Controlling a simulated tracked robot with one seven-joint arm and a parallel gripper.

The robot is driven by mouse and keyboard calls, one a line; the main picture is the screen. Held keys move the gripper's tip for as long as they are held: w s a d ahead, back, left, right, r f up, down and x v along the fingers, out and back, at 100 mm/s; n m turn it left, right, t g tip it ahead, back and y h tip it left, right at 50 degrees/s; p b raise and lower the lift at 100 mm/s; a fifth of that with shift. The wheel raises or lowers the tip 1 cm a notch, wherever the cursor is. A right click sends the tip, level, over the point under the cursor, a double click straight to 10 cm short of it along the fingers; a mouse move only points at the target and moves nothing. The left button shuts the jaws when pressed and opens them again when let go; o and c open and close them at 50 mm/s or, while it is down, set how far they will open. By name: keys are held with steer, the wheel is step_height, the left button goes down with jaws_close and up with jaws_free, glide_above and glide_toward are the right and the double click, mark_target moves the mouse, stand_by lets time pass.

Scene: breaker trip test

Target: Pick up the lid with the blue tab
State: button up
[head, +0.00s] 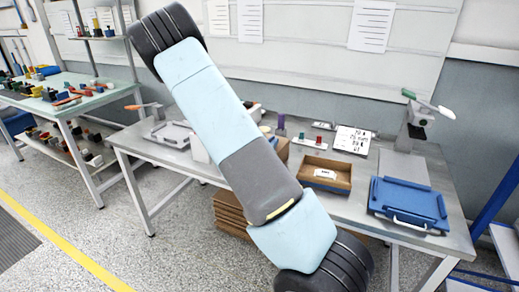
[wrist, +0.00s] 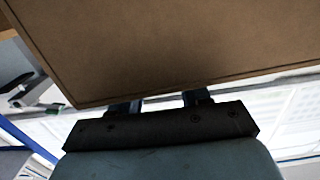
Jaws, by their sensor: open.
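In the wrist view my gripper (wrist: 159,102) shows its two dark fingers apart, with a gap between them. A broad flat brown panel (wrist: 170,45) fills the upper part of that view, just beyond the fingers, and covers their tips. I cannot tell whether the fingers touch it or what it belongs to. In the head view my arm crosses the middle and my gripper is out of sight. No lid with a blue tab can be made out in either view; my arm hides part of the bench.
Brown boards (head: 229,209) are stacked below. A parts table (head: 65,100) stands left.

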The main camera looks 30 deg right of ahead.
mark_target(271, 137)
steer(key=shift+x, duration=1.6)
steer(key=shift+a, duration=0.1)
steer(key=shift+c, duration=0.3)
jaws_close()
